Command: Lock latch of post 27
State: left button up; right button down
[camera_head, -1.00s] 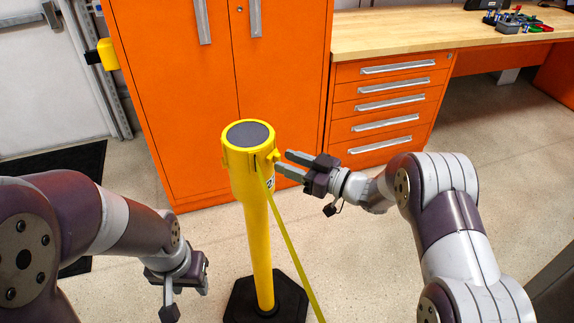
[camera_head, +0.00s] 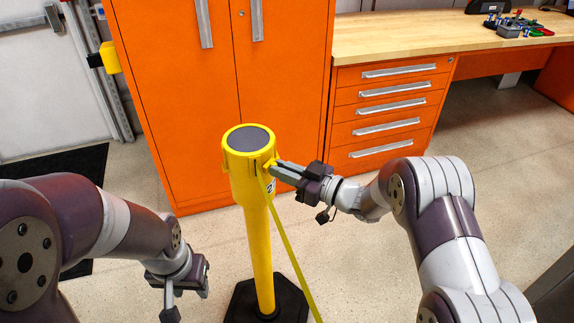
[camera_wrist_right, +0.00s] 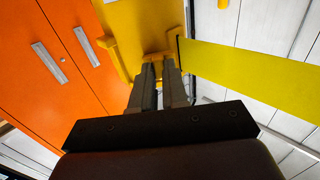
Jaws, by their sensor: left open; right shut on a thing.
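The yellow post (camera_head: 259,240) stands upright on a black base (camera_head: 240,303), with a dark round cap (camera_head: 249,138) on its head. Its number label (camera_head: 270,187) is partly hidden; only a "2" can be read. A yellow belt (camera_head: 291,252) runs from the head down to the floor at the right. My right gripper (camera_head: 274,166) reaches in from the right and is shut on the small yellow latch at the head, beside the belt's exit. In the right wrist view the fingertips close on the latch (camera_wrist_right: 157,56). My left gripper (camera_head: 187,298) hangs open and empty, low and left of the post.
An orange cabinet (camera_head: 160,90) stands behind the post. A wooden workbench (camera_head: 410,35) with orange drawers (camera_head: 385,105) is at the back right, with small parts (camera_head: 515,24) on it. A dark mat (camera_head: 60,165) lies at the left. The floor around the post is clear.

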jog(key=c, duration=1.1)
grip_release()
jog(key=shift+f, duration=0.1)
jog(key=b+v, duration=0.1)
jog(key=v, duration=1.1)
jog(key=shift+s+d, duration=0.2)
jog(key=shift+d, duration=0.1)
